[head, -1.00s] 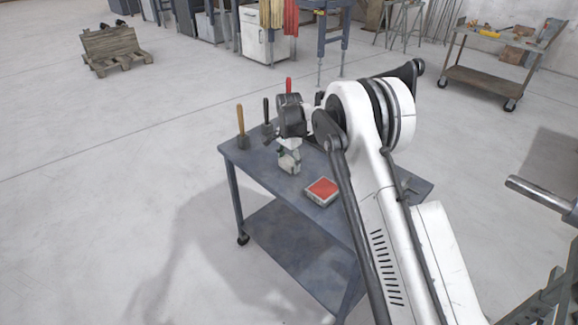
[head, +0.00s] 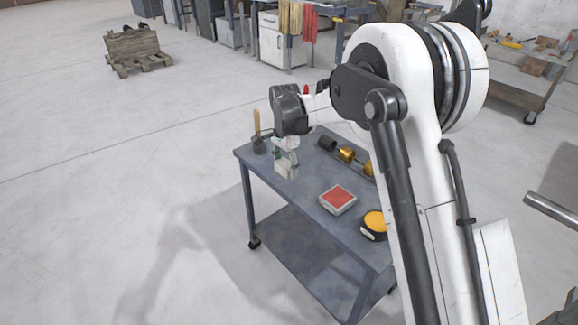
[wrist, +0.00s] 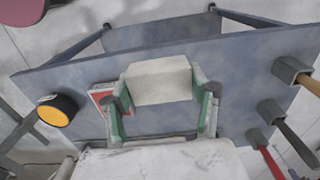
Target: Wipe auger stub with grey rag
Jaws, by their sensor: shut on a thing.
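My gripper (wrist: 160,90) has green-sided fingers shut on a pale grey block-shaped thing, which looks like the folded grey rag (wrist: 158,78). In the head view my gripper (head: 286,152) points down over the left part of the blue-grey bench, with the rag (head: 287,168) below it. I cannot tell whether the rag touches the bench top. A bare grey metal shaft, likely the auger stub (head: 552,213), juts in at the right edge of the head view, well apart from my gripper. The rest of it is cut off.
The wheeled bench (head: 300,200) carries a red-topped box (head: 338,198), a yellow-and-black round thing (head: 374,225), gold-coloured parts (head: 347,155) and a wooden-handled tool (head: 257,130). Handled tools also stand near my gripper in the wrist view (wrist: 293,72). Open floor lies left.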

